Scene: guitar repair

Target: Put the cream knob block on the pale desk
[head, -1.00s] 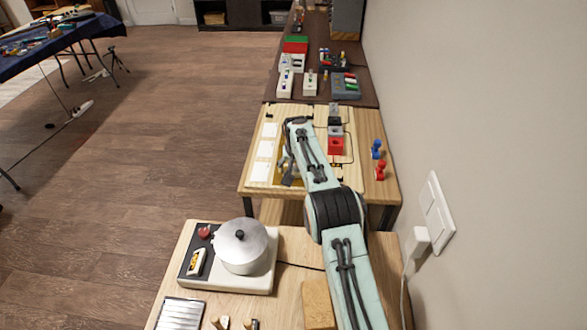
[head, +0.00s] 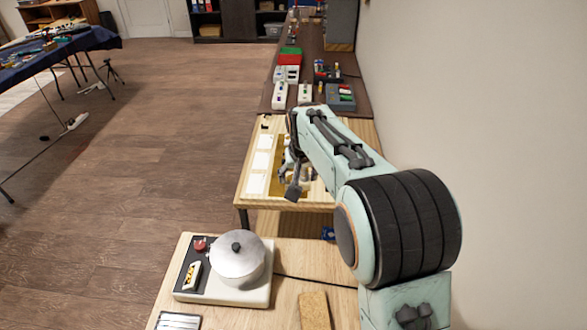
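The pale desk (head: 302,206), a light wood table, stands in the middle of the head view, with my arm over its right part. My gripper (head: 292,183) is low over the middle of this desk, beside a yellowish recess. Two small whitish blocks with bits on top, one at left (head: 280,94) and one at right (head: 305,92), stand on the dark bench beyond. I cannot tell which, if either, is the cream knob block.
White panels (head: 260,165) lie along the pale desk's left side. A grey block with coloured pieces (head: 341,97) and red and green blocks (head: 290,58) are on the dark bench (head: 310,43). Nearest, a pot (head: 237,260) sits on a hotplate. A wall bounds the right.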

